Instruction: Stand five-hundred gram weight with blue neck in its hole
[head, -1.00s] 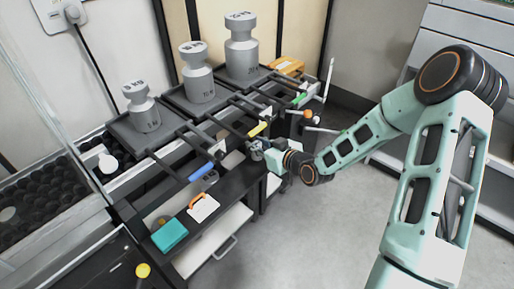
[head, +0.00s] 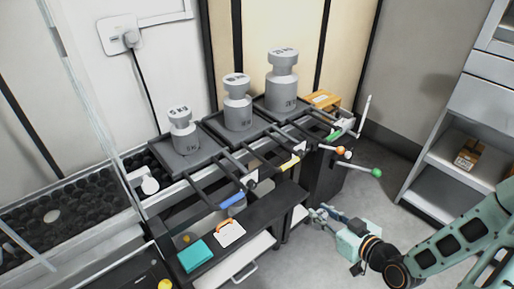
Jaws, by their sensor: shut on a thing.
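My gripper (head: 318,214) is low at the right of the black bench, reaching left from the lower right. It is shut on a small grey thing at its fingertips. The thing is too small and too covered by the fingers for me to make out a blue neck or any marking. I cannot pick out the five-hundred gram weight or its hole for certain in this view.
Three large grey weights (head: 184,137) stand on black platforms behind the black bench (head: 265,215). Blue (head: 232,200), yellow (head: 290,162) and green (head: 335,134) handles stick out frontward. A teal block (head: 195,255) and white card (head: 229,233) lie on the bench. Floor is clear at right.

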